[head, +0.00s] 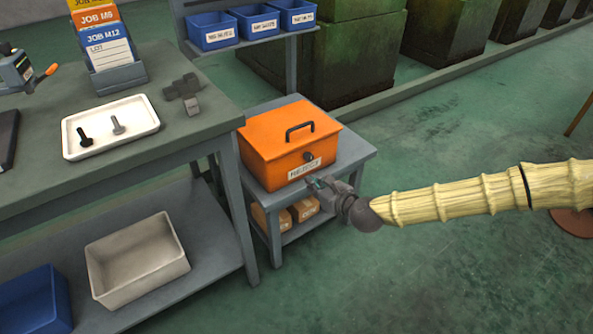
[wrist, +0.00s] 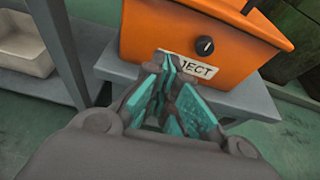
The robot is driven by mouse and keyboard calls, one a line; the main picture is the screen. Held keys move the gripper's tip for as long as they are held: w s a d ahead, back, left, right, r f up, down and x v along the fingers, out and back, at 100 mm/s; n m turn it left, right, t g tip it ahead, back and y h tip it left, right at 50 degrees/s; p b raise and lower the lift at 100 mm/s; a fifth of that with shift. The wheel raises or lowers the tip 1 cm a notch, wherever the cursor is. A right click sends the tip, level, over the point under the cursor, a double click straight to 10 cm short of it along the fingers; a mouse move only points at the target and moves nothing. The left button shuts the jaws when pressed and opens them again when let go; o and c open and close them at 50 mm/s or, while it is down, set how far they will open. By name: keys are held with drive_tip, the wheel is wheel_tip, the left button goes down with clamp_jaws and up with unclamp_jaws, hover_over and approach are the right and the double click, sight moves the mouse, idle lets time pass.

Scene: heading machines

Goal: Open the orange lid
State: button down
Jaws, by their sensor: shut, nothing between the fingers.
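The orange box (head: 274,158) sits on a small grey side table, and its orange lid (head: 284,131) is closed. A dark handle (head: 299,130) stands on the lid. A dark round knob (head: 308,157) and a white label are on the front. My gripper (head: 319,186) is just in front of the box, below the knob. In the wrist view my gripper (wrist: 176,88) has its teal-padded fingers together and empty, covering part of the "REJECT" label (wrist: 201,70). The orange box (wrist: 158,28) and its knob (wrist: 205,46) are ahead of it. I cannot tell whether the fingers touch the box.
A workbench (head: 200,130) at left carries a white tray (head: 110,127) with two bolts, and job cards. Blue bins (head: 254,22) stand on a rack behind. The side table (head: 350,150) has cartons on its lower shelf. Floor to the right is open.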

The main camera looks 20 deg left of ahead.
sight(289, 159)
drive_tip(key=x, duration=0.7)
drive_tip(key=b+x, duration=0.1)
drive_tip(key=x, duration=0.2)
drive_tip(key=shift+w+a+r, duration=0.15)
drive_tip(key=shift+w+r, duration=0.2)
wheel_tip(289, 159, up, 2)
drive_tip(key=shift+r, duration=0.1)
drive_tip(key=shift+s+r, duration=0.1)
drive_tip(key=shift+r, duration=0.8)
